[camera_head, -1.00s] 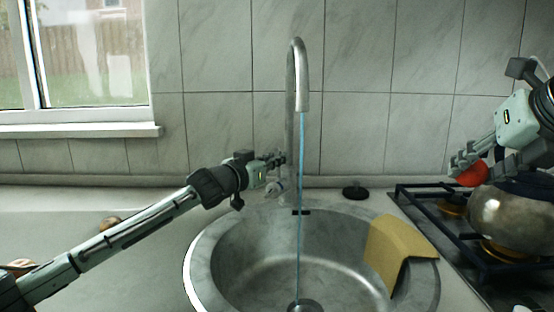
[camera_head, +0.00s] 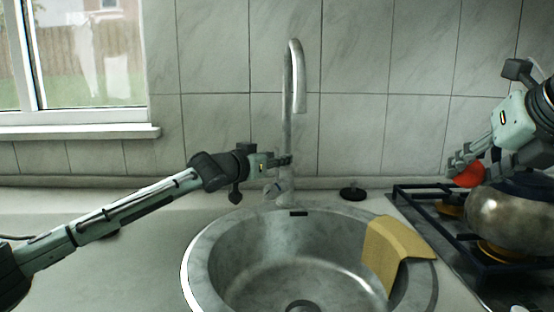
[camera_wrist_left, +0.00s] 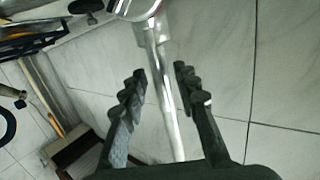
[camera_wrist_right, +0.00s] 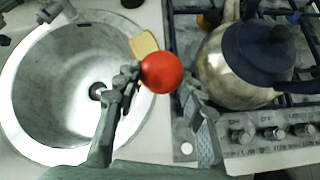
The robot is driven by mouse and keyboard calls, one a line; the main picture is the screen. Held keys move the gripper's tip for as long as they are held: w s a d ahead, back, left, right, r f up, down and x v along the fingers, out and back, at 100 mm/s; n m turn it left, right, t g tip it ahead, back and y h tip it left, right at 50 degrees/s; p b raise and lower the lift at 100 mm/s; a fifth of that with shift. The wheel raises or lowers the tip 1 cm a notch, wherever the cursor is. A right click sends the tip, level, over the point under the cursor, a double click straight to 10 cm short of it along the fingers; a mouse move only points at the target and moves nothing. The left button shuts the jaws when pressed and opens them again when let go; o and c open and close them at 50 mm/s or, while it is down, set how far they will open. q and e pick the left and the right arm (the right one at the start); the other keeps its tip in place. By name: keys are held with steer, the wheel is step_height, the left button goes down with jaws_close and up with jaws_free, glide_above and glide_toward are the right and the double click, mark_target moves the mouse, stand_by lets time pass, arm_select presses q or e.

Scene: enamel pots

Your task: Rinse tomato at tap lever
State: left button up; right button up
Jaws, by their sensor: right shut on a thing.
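A red tomato (camera_head: 469,176) is between the fingers of my right gripper (camera_head: 467,165), above the stove side near the kettle. The right wrist view shows the tomato (camera_wrist_right: 161,72) at the fingertips. The chrome tap (camera_head: 291,110) stands behind the round sink (camera_head: 205,245), and no water runs from it. The tap lever (camera_head: 272,189) is low at the tap's base. My left gripper (camera_head: 283,161) is at the tap column, above the lever. In the left wrist view its fingers (camera_wrist_left: 160,75) are apart, with a chrome part of the tap (camera_wrist_left: 160,90) between or behind them; contact is unclear.
A yellow cloth (camera_head: 392,250) hangs over the sink's right rim. A metal kettle (camera_head: 505,215) stands on the stove (camera_head: 450,230) at right. A black plug (camera_head: 352,192) lies behind the sink. The counter left of the sink is mostly clear.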

arm_select(q)
steer(key=v, duration=1.2)
